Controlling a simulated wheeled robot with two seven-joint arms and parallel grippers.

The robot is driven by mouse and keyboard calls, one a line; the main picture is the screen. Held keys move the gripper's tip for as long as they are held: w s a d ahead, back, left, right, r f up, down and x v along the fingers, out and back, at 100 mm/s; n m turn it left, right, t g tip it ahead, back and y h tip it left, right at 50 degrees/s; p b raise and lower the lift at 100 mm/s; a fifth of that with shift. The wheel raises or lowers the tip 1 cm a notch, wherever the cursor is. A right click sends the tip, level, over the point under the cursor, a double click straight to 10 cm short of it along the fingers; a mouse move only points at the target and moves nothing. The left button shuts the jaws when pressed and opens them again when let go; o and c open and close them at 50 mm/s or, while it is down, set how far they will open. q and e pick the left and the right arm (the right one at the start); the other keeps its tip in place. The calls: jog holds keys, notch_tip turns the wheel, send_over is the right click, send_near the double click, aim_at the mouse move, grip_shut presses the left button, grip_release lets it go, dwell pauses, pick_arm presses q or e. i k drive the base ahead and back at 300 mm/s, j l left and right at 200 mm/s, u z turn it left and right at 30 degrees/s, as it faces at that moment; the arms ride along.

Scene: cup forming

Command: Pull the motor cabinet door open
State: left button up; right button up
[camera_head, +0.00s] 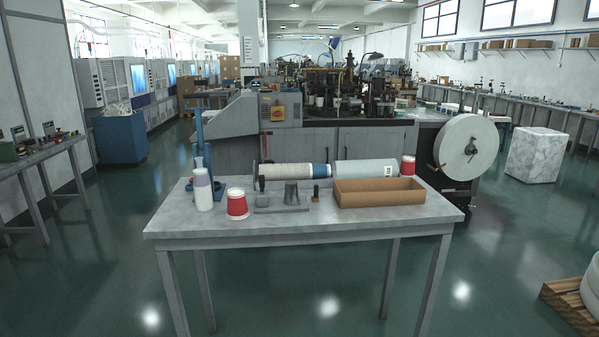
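A large grey cup-forming machine stands behind the table, with dark mechanisms on top. Its lower body has grey cabinet doors that look shut: one panel shows at the right (378,143), and another grey panel (234,156) shows at the left. I cannot tell which one is the motor cabinet door. The lower parts of the panels are hidden behind the table and the things on it. A control box (272,107) with a yellow plate and a red button sits on the machine's front. Neither of my grippers is in view.
A grey table (300,226) stands between me and the machine, holding a cardboard tray (380,200), red-and-white cups (237,205), a white bottle (203,192) and rolls. A white reel (468,147) stands right of the machine.

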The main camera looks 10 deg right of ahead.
aim_at(316, 145)
jog(key=i+l+z, duration=0.9)
jog(key=l, duration=0.15)
jog(key=i+l+z, duration=0.6)
jog(key=z, duration=0.25)
jog(key=i+l+z, duration=0.1)
jog(key=i+z, duration=0.7)
jog(key=i+u, duration=0.15)
jog(key=i, duration=0.35)
jog(key=i+l+u, duration=0.15)
jog(key=i, duration=0.35)
jog(key=i+j+u, duration=0.2)
jog(key=u, duration=0.2)
jog(key=i+u, duration=0.8)
jog(key=i+l+u, duration=0.15)
jog(key=i+u, duration=0.15)
jog(key=u, duration=0.15)
jog(key=i+u, duration=0.3)
jog(key=i, duration=0.7)
jog(key=i+l+u, duration=0.1)
jog(key=i+u, duration=0.2)
jog(key=i, duration=0.65)
jog(key=i+j+u, duration=0.1)
jog(key=i+u, duration=0.7)
jog(key=i+l+u, duration=0.1)
jog(key=i+u, duration=0.3)
